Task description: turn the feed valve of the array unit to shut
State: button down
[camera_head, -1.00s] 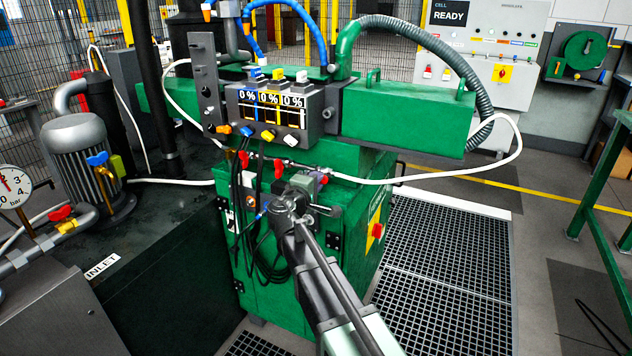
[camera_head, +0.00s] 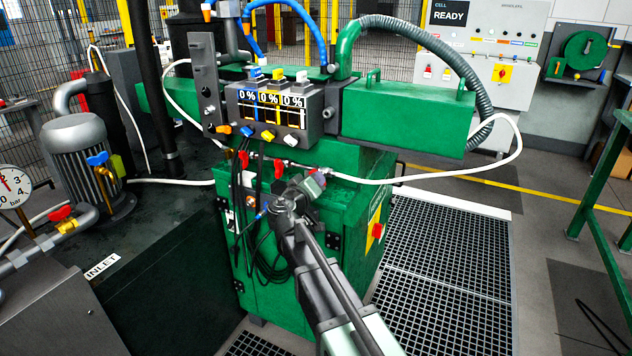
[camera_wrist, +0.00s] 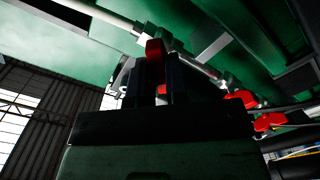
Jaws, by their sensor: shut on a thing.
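My gripper (camera_head: 312,186) is at the front of the green machine, just below the white line. In the wrist view its two dark fingers (camera_wrist: 158,68) are closed around a red valve handle (camera_wrist: 154,50), by a pale fitting on a light pipe. In the head view my gripper and wrist mostly hide that valve. Two more red handles (camera_wrist: 268,122) sit to the right in the wrist view. In the head view, red handles (camera_head: 243,158) show left of my gripper. No label naming the array unit can be read.
A display box (camera_head: 270,105) showing several 0 % readings sits above my gripper. Black cables (camera_head: 262,240) hang left of my wrist. A white hose (camera_head: 440,178) loops to the right. A red knob on a yellow plate (camera_head: 377,231) is on the cabinet side. The grating (camera_head: 445,270) is clear.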

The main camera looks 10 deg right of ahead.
jog(key=m, duration=0.8)
jog(key=c, duration=1.5)
grip_release()
jog(key=shift+m, duration=0.4)
jog(key=o, duration=0.5)
jog(key=shift+s, duration=0.1)
jog(key=v, duration=0.7)
